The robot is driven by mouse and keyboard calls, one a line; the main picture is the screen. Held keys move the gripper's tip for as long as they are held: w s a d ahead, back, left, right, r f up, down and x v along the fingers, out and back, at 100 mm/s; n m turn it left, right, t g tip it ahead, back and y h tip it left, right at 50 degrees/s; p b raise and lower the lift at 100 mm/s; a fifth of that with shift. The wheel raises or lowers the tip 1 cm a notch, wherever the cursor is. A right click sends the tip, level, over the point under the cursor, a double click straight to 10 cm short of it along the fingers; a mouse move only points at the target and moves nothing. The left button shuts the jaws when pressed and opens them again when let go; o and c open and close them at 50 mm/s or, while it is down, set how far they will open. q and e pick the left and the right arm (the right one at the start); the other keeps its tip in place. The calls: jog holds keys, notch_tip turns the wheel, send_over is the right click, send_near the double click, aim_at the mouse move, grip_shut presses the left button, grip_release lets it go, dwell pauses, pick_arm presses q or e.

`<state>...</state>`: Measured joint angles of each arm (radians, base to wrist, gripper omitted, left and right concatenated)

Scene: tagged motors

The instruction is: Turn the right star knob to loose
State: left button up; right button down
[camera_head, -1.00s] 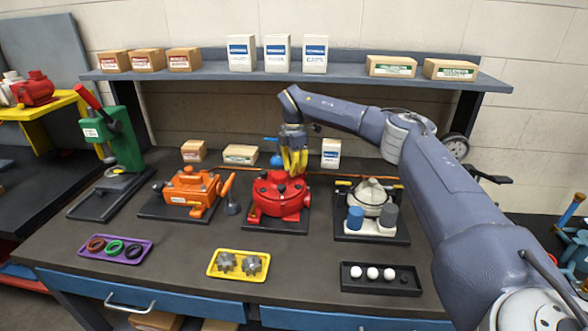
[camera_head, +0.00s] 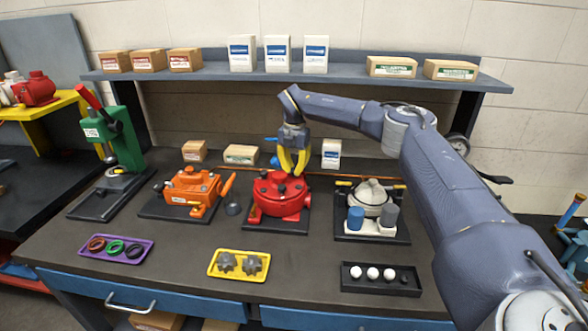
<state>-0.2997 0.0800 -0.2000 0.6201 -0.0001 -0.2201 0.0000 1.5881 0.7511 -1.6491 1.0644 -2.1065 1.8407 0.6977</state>
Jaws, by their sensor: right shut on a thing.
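The red motor (camera_head: 281,207) stands on a dark base plate in the middle of the bench, with small dark knobs on its round top. My right gripper (camera_head: 294,173) reaches down from behind onto the back right of that top. Its yellow fingers are shut on the right star knob, which is mostly hidden between the fingertips. A dark knob (camera_head: 263,174) shows to the left of the fingers. My left gripper is not in view.
An orange motor (camera_head: 190,186) stands to the left and a pale grey device (camera_head: 371,198) to the right. In front lie a purple tray (camera_head: 92,254), a yellow tray (camera_head: 239,274) and a black tray (camera_head: 347,285). Boxes stand behind, below a shelf (camera_head: 210,74).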

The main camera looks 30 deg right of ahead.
jog(key=shift+w+d+n, duration=0.1)
jog(key=shift+d+n, duration=0.25)
jog(key=shift+n, duration=0.15)
jog(key=c, duration=1.6)
grip_release()
jog(key=o, duration=0.4)
jog(key=shift+a, duration=0.15)
jog(key=shift+o, duration=0.2)
notch_tip(320, 180, up, 12)
